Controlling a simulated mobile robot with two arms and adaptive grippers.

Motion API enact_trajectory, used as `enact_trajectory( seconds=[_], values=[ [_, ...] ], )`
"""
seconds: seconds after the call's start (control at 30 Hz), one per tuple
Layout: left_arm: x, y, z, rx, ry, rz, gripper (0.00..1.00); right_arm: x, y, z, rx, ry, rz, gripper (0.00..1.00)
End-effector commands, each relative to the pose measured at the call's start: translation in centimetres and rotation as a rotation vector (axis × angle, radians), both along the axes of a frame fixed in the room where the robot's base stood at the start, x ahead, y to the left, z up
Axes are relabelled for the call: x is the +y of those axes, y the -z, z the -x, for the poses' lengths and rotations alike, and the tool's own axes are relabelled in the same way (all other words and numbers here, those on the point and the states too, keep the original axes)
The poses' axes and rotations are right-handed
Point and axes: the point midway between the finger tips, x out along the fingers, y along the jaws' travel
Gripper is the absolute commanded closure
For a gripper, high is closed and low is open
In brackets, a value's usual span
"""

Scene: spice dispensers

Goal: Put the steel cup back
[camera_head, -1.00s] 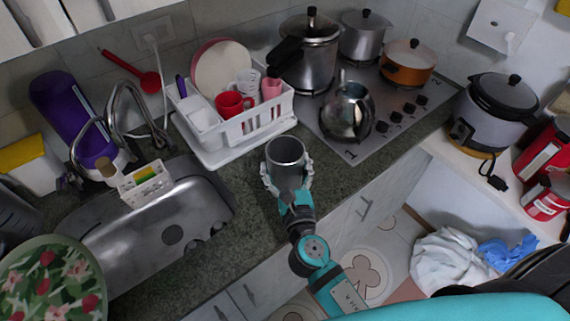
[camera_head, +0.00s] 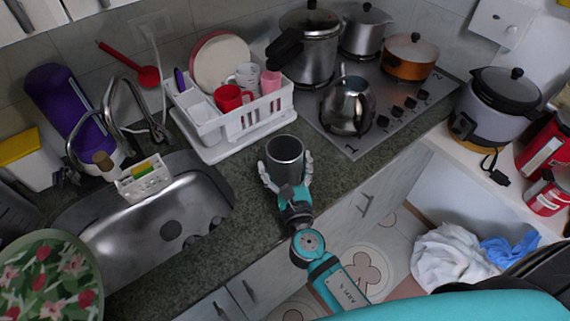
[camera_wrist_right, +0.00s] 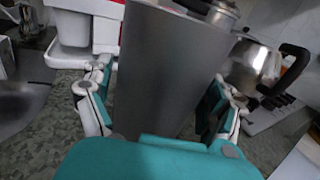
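The steel cup (camera_head: 285,158) stands upright at the counter's front part, in front of the dish rack. My right gripper (camera_head: 287,172) is around it, one finger on each side. In the right wrist view the cup (camera_wrist_right: 165,70) fills the middle between the two fingers (camera_wrist_right: 160,100). Both fingers are close to its wall, but I cannot tell whether they press on it. The cup's base is hidden by the gripper, so contact with the counter is unclear. My left gripper is not in view.
A white dish rack (camera_head: 243,128) with cups and plates stands behind the cup. A kettle (camera_head: 347,106) and pots stand on the stove (camera_head: 405,110) to the right. The sink (camera_head: 150,225) is to the left. Some bare counter (camera_head: 335,168) lies right of the cup.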

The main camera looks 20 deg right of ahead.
Motion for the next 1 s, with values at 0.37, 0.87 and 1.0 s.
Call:
enact_trajectory(
  seconds=[0.37, 0.87, 1.0],
  values=[
    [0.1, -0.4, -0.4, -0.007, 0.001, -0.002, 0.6, 0.0, -0.4, 0.0, 0.0, 0.0, 0.0, 0.0],
    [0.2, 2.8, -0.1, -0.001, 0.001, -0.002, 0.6, 0.9, 0.2, 9.0, 0.003, -0.001, -0.001, 0.0],
    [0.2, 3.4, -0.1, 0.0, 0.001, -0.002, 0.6, 1.1, 0.0, 10.9, 0.001, -0.002, 0.0, 0.0]
  ],
)
